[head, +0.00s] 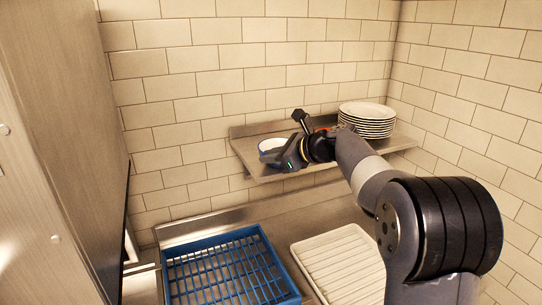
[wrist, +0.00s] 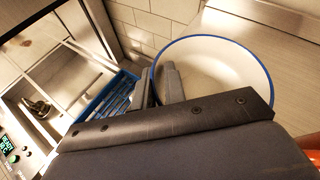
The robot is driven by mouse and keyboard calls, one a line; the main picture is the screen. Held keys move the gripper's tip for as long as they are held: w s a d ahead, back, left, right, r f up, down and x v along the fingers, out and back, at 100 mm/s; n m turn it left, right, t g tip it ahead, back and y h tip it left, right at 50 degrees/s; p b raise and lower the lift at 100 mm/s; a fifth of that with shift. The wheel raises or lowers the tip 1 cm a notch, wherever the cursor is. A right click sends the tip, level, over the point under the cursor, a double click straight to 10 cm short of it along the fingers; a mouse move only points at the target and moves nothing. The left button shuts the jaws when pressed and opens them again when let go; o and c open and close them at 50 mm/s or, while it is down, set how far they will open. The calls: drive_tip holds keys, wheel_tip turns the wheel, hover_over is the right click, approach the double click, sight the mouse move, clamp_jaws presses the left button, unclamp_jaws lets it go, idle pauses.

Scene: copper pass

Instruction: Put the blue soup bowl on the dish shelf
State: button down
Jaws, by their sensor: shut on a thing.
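The blue soup bowl (head: 270,146) is white inside with a blue rim. It is at the left end of the metal dish shelf (head: 402,142) on the wall, and I cannot tell whether its base touches the shelf. My gripper (head: 290,159) is shut on the bowl's near-left rim. In the wrist view the bowl (wrist: 225,62) looks upright and empty, with the fingers of my gripper (wrist: 159,86) on either side of its wall. My gripper and arm hide part of the shelf's middle.
A stack of white plates (head: 367,113) stands on the right part of the shelf. Below are a blue dish rack (head: 262,238) and a white ribbed tray (head: 338,262) on the steel counter. A tall steel unit (head: 62,120) stands at the left.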

drive_tip(key=c, duration=1.5)
unclamp_jaws()
drive_tip(key=shift+f, duration=0.1)
drive_tip(key=shift+o, duration=0.2)
drive_tip(key=b+v, duration=0.3)
drive_tip(key=v, duration=0.9)
